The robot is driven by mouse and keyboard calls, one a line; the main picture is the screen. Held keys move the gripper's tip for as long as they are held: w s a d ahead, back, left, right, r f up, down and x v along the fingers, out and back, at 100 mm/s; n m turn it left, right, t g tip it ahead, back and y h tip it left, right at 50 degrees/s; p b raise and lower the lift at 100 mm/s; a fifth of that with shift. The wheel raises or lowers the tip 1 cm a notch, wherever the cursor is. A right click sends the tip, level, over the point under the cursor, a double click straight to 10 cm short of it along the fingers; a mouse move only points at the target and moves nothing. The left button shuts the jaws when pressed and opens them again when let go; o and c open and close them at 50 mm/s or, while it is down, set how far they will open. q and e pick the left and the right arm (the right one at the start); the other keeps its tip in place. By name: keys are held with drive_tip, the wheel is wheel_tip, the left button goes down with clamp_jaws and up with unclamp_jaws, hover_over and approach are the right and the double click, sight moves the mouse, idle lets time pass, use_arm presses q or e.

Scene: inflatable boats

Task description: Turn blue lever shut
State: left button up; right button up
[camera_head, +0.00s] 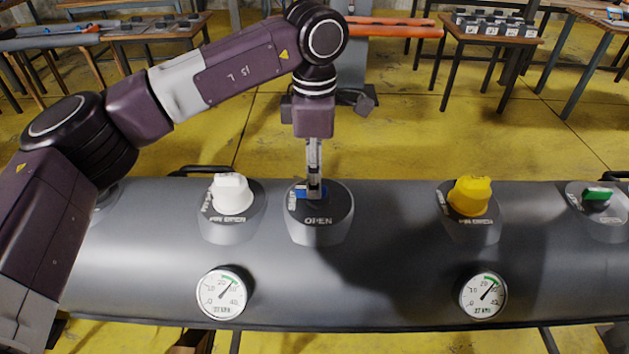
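The blue lever (302,192) sits on top of a round dark grey valve base (320,232) on the grey inflatable tube. The base is marked "OPEN" at the front and has smaller lettering at its left side. My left gripper (315,191) points straight down at the lever, its fingertips right at it and covering part of it. Blue shows mainly to the left of the fingers. The fingers line up one behind the other in this view, so I cannot tell whether they are closed on the lever. My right gripper is out of view.
A white knob (232,194) stands left of the blue lever, a yellow knob (470,196) to the right, and a green lever (597,194) at the far right. Two pressure gauges, left (222,293) and right (484,295), face front. Tables stand behind on the yellow floor.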

use_arm(q)
wheel_tip(320, 180, up, 10)
drive_tip(key=shift+r, duration=0.15)
idle(0.3)
